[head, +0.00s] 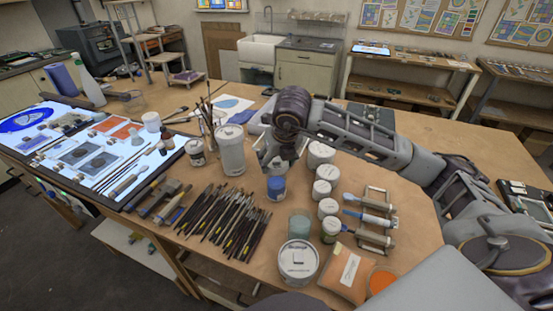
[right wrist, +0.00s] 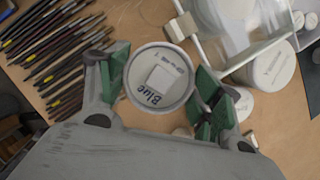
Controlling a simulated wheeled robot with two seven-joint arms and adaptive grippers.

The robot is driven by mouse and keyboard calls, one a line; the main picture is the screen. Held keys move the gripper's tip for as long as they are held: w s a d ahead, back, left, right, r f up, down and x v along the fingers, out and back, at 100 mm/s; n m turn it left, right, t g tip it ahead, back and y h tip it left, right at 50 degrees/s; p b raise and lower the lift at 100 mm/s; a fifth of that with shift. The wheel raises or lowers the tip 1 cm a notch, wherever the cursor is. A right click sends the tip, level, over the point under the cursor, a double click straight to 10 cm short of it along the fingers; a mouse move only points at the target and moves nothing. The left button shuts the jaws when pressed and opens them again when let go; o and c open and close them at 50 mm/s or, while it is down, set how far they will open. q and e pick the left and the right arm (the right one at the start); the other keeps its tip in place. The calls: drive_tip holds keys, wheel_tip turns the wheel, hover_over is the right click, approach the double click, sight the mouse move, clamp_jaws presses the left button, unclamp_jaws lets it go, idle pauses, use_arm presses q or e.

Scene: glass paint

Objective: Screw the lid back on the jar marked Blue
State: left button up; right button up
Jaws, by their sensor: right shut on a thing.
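The round lid marked Blue (right wrist: 160,78), pale with a grey rim and a white square in its middle, shows face-on in the right wrist view. My right gripper (right wrist: 163,84) has its green-padded fingers shut on the lid's sides. In the head view my right gripper (head: 281,163) points down directly above a small blue jar (head: 276,188) standing on the table. The gripper hides the jar's top, so I cannot tell whether the lid touches the rim or how it is seated. My left gripper is not in view.
Many brushes (head: 226,220) lie left of the blue jar. A tall white container (head: 231,152) stands behind left. Several white-lidded jars (head: 321,189) line the right side, close to my gripper. A large white tub (head: 298,262) is in front. A lit panel (head: 95,150) lies far left.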

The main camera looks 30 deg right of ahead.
drive_tip(key=shift+d+f+n+y+p, duration=0.1)
drive_tip(key=shift+n+y+p, duration=0.4)
drive_tip(key=shift+n, duration=1.1)
drive_tip(key=shift+f+n+g+y+p, duration=0.1)
drive_tip(key=shift+n+g+y+p, duration=0.25)
drive_tip(key=shift+n, duration=0.55)
drive_tip(key=shift+f+n+g+y+p, duration=0.15)
drive_tip(key=shift+n+y, duration=0.3)
drive_tip(key=shift+n, duration=0.45)
drive_tip(key=shift+f+b, duration=1.45)
drive_tip(key=shift+b, duration=0.25)
drive_tip(key=shift+f, duration=0.1)
drive_tip(key=shift+f+b, duration=0.1)
drive_tip(key=shift+b, duration=0.3)
drive_tip(key=shift+b, duration=0.4)
drive_tip(key=shift+f+b, duration=0.35)
drive_tip(key=shift+b, duration=0.2)
